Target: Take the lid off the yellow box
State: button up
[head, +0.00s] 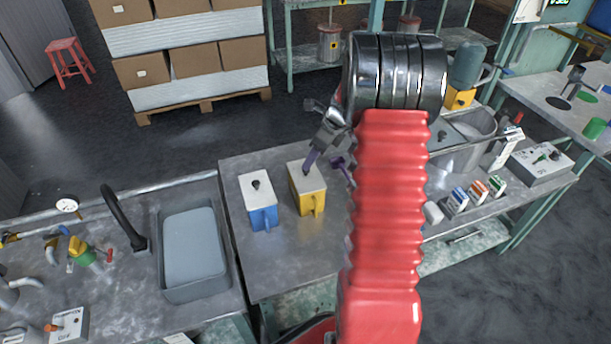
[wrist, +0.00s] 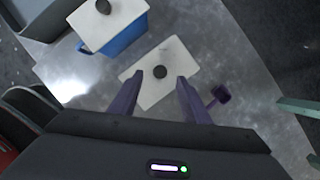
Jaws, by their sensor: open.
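The yellow box (head: 309,202) stands on the metal bench, a handle on its front side. Its white lid (head: 312,178) is on top, and the lid (wrist: 165,86) with its dark round knob (wrist: 160,72) shows in the wrist view. My gripper (wrist: 159,76) is open above the lid, its two purple fingers apart on either side of the knob. In the head view my gripper (head: 322,165) is over the yellow box, partly hidden by my red arm. I cannot tell how far the fingertips are above the lid.
A blue box (head: 263,217) with a white lid and dark knob stands close on the left. A small purple object (wrist: 221,94) lies right of the lid in the wrist view. A sink basin (head: 193,250) is further left. Small cartons (head: 477,190) stand at the right.

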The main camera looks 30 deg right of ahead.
jog(key=shift+x, duration=2.6)
jog(key=shift+d, duration=0.1)
jog(key=shift+c, duration=0.4)
grip_shut()
